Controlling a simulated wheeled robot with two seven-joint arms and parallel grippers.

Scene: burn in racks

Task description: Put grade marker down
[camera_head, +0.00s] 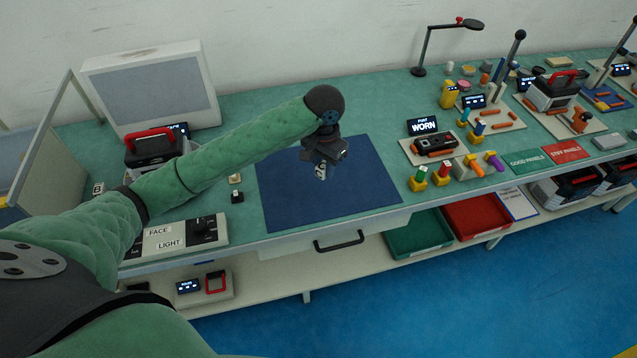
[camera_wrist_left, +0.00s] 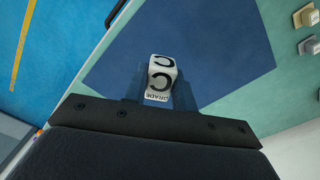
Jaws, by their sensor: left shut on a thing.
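The grade marker (camera_wrist_left: 161,78) is a small white block with a black letter C and the word GRADE on its faces. My left gripper (camera_wrist_left: 158,92) is shut on it, with a finger on each side. In the head view the marker (camera_head: 321,171) shows below my left gripper (camera_head: 322,162), over the dark blue mat (camera_head: 290,205). I cannot tell whether it touches the mat. My right gripper is not in view.
The mat is otherwise bare. A panel with FACE and LIGHT labels (camera_head: 160,246) lies at the left front. A tester reading WORN (camera_head: 424,126) and several coloured markers stand to the right. Green (camera_head: 420,236) and red (camera_head: 478,218) bins sit below the bench.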

